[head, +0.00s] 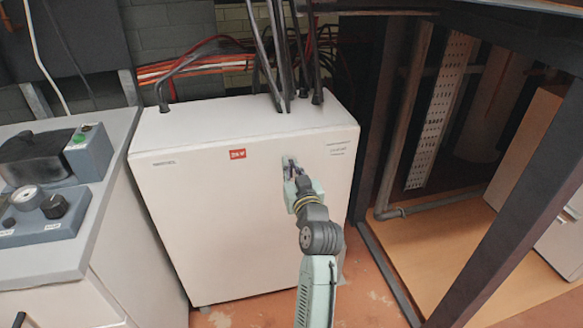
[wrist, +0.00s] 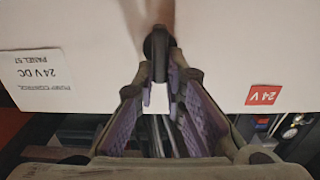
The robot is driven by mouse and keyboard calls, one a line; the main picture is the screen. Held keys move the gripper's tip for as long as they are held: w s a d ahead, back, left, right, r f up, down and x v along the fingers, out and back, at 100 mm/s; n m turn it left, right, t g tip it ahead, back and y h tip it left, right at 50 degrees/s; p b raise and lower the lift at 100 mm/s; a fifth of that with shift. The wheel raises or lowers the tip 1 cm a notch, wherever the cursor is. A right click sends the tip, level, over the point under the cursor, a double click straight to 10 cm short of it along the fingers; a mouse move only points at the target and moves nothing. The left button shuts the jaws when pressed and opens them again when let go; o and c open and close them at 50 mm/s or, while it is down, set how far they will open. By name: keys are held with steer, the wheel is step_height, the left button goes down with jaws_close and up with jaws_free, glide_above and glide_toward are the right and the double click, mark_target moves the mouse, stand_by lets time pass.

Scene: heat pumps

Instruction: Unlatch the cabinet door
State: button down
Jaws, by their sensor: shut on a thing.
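The cabinet door (head: 215,215) is the large off-white front of the cabinet, with a red 24 V label (head: 237,154) near its top. It looks flush with the cabinet in the head view. My gripper (head: 290,170) is at the upper right of the door. In the wrist view my gripper (wrist: 158,85) has its purple-padded fingers shut around a dark latch handle (wrist: 158,45) on the door. The fingers hide part of the handle. Whether the latch has turned or released cannot be told.
A grey-topped counter (head: 75,245) with a gauge and controls stands at the left. Dark cables (head: 285,60) rise from the cabinet's top. A dark metal frame (head: 385,120) stands close on the right. Some reddish floor (head: 365,290) is bare at the front.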

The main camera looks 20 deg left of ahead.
steer(key=shift+n+b, duration=0.3)
steer(key=shift+s+a+f+n+b, duration=0.15)
steer(key=shift+a+f+n+b, duration=0.15)
steer(key=shift+n+b, duration=2.3)
steer(key=shift+s+a+f+n+b, duration=0.2)
steer(key=shift+f+n+b, duration=0.15)
steer(key=shift+n+b, duration=2.2)
steer(key=shift+s+a+f+n+b, duration=0.25)
steer(key=shift+n+b, duration=1.45)
steer(key=shift+n, duration=1.75)
steer(key=shift+w, duration=0.1)
steer(key=c, duration=1.7)
jaws_free()
steer(key=shift+o, duration=0.2)
